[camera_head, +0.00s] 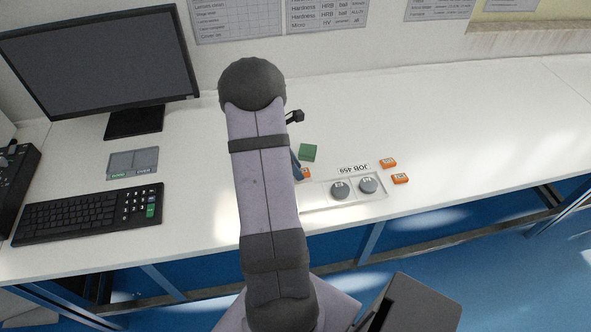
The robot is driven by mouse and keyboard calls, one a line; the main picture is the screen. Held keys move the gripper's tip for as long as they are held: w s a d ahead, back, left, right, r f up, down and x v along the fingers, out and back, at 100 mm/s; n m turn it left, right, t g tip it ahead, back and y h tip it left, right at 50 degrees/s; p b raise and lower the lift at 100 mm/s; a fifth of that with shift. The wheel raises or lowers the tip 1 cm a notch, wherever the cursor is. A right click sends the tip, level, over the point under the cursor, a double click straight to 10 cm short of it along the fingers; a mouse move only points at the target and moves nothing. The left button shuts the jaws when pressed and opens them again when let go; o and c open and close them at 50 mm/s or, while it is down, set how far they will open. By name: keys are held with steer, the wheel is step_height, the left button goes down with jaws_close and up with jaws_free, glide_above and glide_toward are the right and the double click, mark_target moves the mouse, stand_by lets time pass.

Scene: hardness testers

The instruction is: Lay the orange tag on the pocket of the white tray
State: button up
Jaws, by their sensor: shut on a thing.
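The white tray (377,198) lies near the front edge of the bench, with two grey round discs (341,190) in it and a "JOB 459" label at its back. My arm covers its left part. An orange tag (306,174) shows just right of my arm, at the tray's back left. My gripper (298,170) is mostly hidden behind my arm; only a dark blue sliver shows beside this tag, and it is shut on the tag. Whether the tag touches the tray cannot be told. Two other orange tags, one farther back (388,162) and one nearer (400,179), lie right of the tray.
A green block (308,153) lies behind the held tag. A grey two-part holder (132,162), a keyboard (88,213) and a monitor (105,65) stand at the left. The bench (480,125) is clear to the right.

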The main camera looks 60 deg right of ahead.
steer(key=shift+f, duration=0.55)
steer(key=shift+s+a+f, duration=0.1)
steer(key=shift+a+f, duration=0.05)
steer(key=shift+a, duration=0.05)
steer(key=shift+d+f, duration=0.15)
steer(key=shift+f, duration=0.2)
steer(key=shift+f, duration=0.1)
